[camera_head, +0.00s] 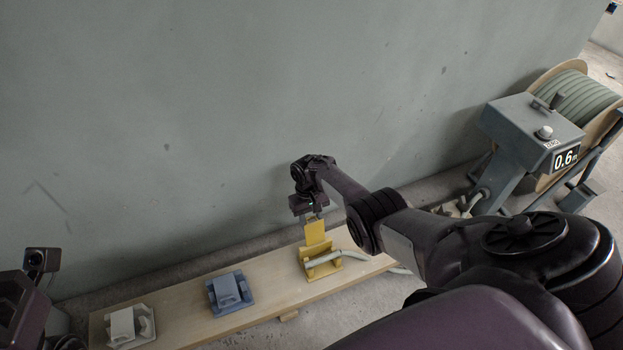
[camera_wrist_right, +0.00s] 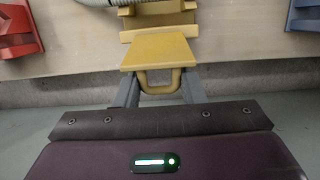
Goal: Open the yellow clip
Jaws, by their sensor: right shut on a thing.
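The yellow clip (camera_head: 322,267) sits on the wooden board, with a grey conduit (camera_head: 324,257) lying in its body. Its flat yellow lid (camera_head: 315,232) stands up from the body, raised. My right gripper (camera_head: 311,212) is at the top of the lid. In the right wrist view, the lid (camera_wrist_right: 160,50) faces me and its loop handle (camera_wrist_right: 160,83) is between my right fingers (camera_wrist_right: 159,90), which are shut on it. At the lower left, a dark part of my left arm shows; its fingers cannot be made out.
A blue clip (camera_head: 229,291) and a white clip (camera_head: 131,326) are on the board (camera_head: 185,309) to the left. A red clip (camera_wrist_right: 17,32) shows in the wrist view. A wall (camera_head: 180,130) rises behind the board. A conduit reel (camera_head: 575,95) and grey machine (camera_head: 525,125) stand right.

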